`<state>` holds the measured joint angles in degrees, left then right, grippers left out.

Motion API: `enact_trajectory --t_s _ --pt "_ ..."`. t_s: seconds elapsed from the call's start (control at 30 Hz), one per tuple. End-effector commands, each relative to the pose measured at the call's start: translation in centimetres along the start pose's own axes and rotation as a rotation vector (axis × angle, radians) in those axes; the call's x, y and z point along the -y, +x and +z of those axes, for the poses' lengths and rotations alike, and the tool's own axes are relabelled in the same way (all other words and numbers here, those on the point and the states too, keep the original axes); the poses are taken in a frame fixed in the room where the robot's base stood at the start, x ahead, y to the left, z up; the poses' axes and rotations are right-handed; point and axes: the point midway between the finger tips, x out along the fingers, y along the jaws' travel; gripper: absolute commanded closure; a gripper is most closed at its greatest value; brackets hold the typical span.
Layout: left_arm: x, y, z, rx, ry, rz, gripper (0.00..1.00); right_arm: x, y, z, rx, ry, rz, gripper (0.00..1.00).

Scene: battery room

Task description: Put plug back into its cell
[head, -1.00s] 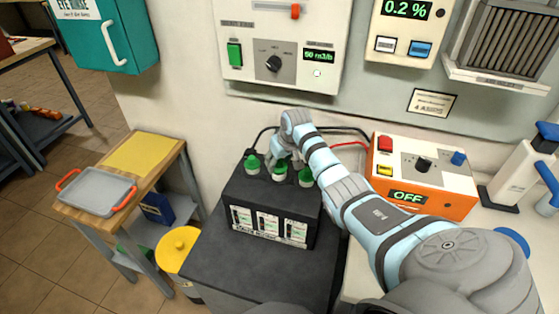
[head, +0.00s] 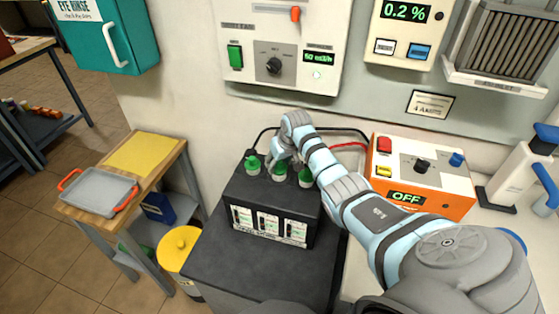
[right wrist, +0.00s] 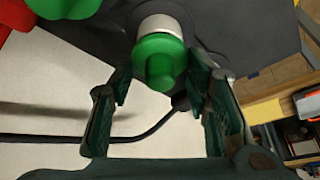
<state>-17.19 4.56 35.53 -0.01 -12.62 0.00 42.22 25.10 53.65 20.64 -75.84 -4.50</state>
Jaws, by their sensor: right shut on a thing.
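A dark battery (head: 237,190) stands on a grey cabinet, with three green plugs in a row on its top. The left plug (head: 252,165) and the right plug (head: 305,178) stand upright. My right gripper (head: 279,160) is at the middle plug (head: 279,173), reaching down from behind it. In the right wrist view the green plug (right wrist: 160,58), with a pale collar behind it, lies between the fingers of my right gripper (right wrist: 160,82), which is shut on it. I cannot tell how deep this plug sits in its cell. My left gripper is not in view.
An orange control box (head: 420,180) reading OFF stands to the right. Black and red cables run behind the battery. A side table with a grey tray (head: 97,190) and a yellow-lidded bin (head: 180,248) stand to the left. A panel hangs on the wall behind.

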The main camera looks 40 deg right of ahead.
Motion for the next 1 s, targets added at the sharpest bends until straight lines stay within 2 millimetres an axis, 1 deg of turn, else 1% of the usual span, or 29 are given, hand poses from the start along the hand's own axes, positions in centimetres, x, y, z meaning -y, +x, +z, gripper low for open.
enact_trajectory --t_s 0.37,0.63,0.97,1.0 --pt "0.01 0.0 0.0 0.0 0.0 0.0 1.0 0.01 0.03 0.02 0.0 0.0 0.0 0.72" --pt "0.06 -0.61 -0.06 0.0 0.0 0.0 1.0 0.0 0.0 0.02 0.0 0.0 0.0 0.72" --pt "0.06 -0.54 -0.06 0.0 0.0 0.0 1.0 -0.01 0.1 0.06 0.0 0.0 0.0 0.72" --pt "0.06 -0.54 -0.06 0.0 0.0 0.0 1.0 -0.01 0.1 0.06 0.0 0.0 0.0 0.55"
